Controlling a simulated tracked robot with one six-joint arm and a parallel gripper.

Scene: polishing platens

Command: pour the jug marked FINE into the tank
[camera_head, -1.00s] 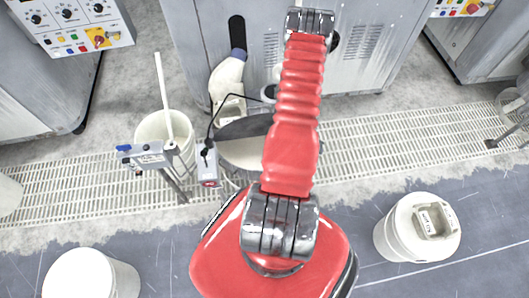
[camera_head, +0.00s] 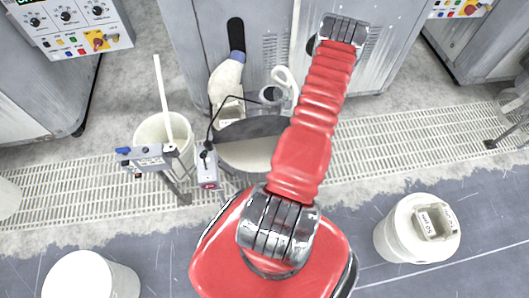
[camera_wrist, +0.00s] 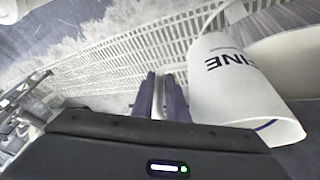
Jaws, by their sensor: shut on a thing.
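The white jug marked FINE (camera_wrist: 232,80) is close beside my gripper (camera_wrist: 160,98) in the wrist view, on its right. Its dark lettering appears upside down, and a rim with a blue line faces the lower right. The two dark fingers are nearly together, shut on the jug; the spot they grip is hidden. The tank (camera_head: 245,155) stands behind my red arm in the head view, round and pale, with a grey half cover. My arm hides part of its right side.
A white pail (camera_head: 150,130) with a stick stands left of the tank, beside a stand with a small box (camera_head: 207,168). A lidded white bucket (camera_head: 398,235) at right carries a square container (camera_head: 435,222). Another white bucket (camera_head: 85,275) is at front left. Grey machines (camera_head: 270,50) stand behind.

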